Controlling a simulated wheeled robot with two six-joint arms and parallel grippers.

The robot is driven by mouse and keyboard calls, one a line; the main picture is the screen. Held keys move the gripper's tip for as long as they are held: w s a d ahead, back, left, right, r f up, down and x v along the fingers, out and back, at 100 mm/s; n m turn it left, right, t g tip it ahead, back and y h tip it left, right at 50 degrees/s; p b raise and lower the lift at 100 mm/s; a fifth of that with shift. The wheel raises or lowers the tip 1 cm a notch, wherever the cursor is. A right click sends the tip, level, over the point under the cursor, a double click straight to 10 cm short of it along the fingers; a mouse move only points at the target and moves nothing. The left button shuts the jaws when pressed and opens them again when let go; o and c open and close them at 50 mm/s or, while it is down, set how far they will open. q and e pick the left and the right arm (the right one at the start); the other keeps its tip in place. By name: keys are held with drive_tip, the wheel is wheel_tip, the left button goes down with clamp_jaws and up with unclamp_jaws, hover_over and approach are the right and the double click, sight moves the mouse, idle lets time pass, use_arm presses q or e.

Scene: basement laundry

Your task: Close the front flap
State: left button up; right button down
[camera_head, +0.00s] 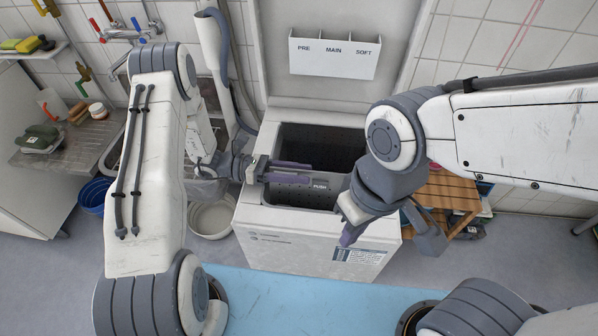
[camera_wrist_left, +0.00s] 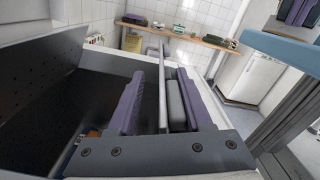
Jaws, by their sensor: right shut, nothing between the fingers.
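The front flap (camera_head: 325,183), a grey panel marked PUSH, shows in the opening of the top-loading washer (camera_head: 310,250). In the left wrist view the flap (camera_wrist_left: 162,85) is seen nearly edge-on and stands up between my fingers. My left gripper (camera_head: 290,172) reaches in from the left with its purple fingers apart, one on each side of the panel; it also shows in the left wrist view (camera_wrist_left: 160,105). A grey block sits beside the right finger there. I cannot tell whether either finger touches the flap. My right gripper (camera_head: 347,236) is shut and empty over the washer's front right corner.
The washer's lid (camera_head: 330,90) stands raised at the back with a detergent drawer (camera_head: 334,54). A wooden stool (camera_head: 450,195) is at the right. A blue bucket (camera_head: 95,196) and a pale basin (camera_head: 212,218) stand on the floor at the left.

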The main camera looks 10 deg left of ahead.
use_arm(q)
drive_tip(key=a+b, duration=0.2)
drive_tip(key=a, duration=0.8)
drive_tip(key=shift+a, duration=0.2)
